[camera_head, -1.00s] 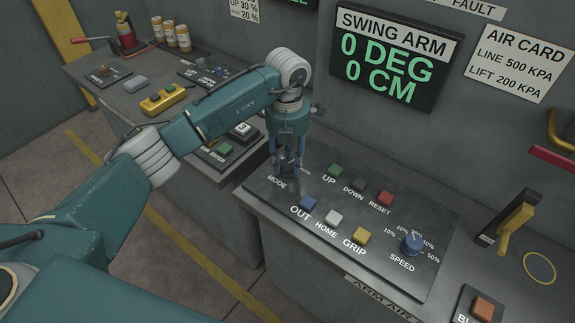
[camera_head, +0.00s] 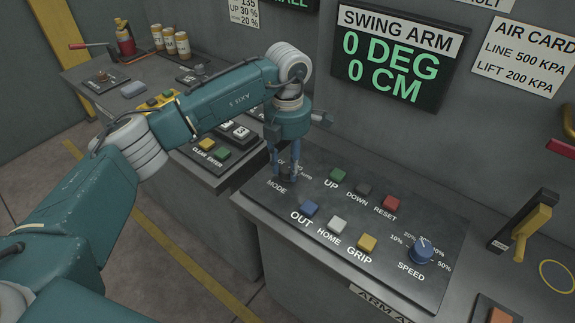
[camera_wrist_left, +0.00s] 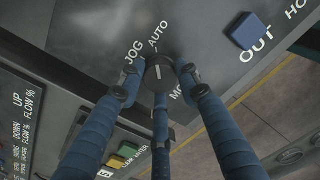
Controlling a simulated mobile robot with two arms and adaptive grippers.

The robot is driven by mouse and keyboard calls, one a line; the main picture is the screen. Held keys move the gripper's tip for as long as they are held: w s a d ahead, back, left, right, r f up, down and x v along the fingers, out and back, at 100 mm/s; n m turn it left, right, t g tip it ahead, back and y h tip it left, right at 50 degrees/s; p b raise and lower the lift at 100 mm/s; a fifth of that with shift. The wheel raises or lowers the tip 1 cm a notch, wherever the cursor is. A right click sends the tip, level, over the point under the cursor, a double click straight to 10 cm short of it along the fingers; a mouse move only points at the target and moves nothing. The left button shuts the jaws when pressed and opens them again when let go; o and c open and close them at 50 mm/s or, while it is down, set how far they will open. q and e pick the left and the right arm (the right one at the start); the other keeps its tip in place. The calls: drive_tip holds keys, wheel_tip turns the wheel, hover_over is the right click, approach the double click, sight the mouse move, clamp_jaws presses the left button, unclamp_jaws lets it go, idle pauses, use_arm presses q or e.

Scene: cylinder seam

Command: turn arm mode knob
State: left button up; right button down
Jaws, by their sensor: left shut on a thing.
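The mode knob (camera_wrist_left: 159,74) is a dark round knob with a pale pointer line, set on the swing arm panel (camera_head: 400,283). In the left wrist view its labels JOG and AUTO show above it, and the MODE label is partly covered. My left gripper (camera_head: 286,178) points down onto the knob, in the upper left corner of the panel. Its blue fingers (camera_wrist_left: 160,85) are closed around the knob. In the head view the fingers mostly hide the knob. My right gripper is in neither view.
Several coloured buttons, such as the green UP button (camera_head: 337,175) and blue OUT button (camera_head: 309,208), sit close to the knob. A blue speed knob (camera_head: 421,251) and yellow lever (camera_head: 527,228) stand farther right. The display (camera_head: 392,58) reads 0 DEG, 0 CM.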

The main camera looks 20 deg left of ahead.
sight(288, 168)
use_arm(q)
drive_tip(key=shift+r, duration=0.15)
drive_tip(key=o, duration=1.2)
drive_tip(key=shift+c, duration=0.2)
wheel_tip(288, 168, up, 12)
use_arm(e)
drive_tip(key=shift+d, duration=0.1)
